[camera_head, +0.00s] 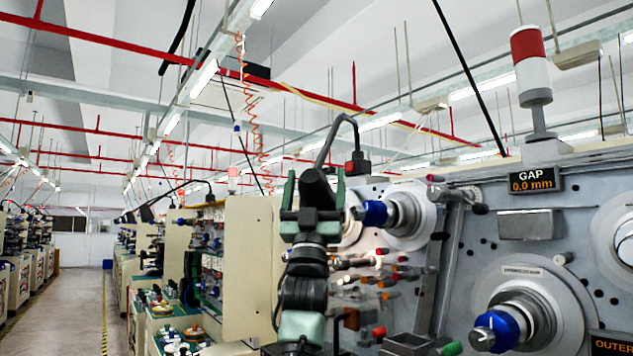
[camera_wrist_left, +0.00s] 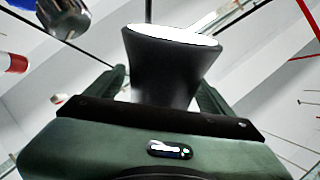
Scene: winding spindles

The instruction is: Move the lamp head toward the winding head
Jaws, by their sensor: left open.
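The black lamp head (camera_head: 318,188) hangs on a bent black arm (camera_head: 338,122) at the left end of the machine. In the left wrist view the lamp head (camera_wrist_left: 160,70) is a dark cone with a bright white face. My left gripper (camera_head: 315,178), green and black, points up with one finger on each side of the lamp head. It is open, and I cannot tell whether a finger touches the lamp. Spindles with blue hubs (camera_head: 375,213) show right of the gripper on the grey machine face. Which of these parts is the winding head is not clear.
The machine face (camera_head: 470,240) fills the right side, with several small rollers and knobs. A beige panel (camera_head: 248,265) stands just left of my arm. A red and white signal lamp (camera_head: 530,65) and a gap display (camera_head: 533,182) are on top. An aisle runs at left.

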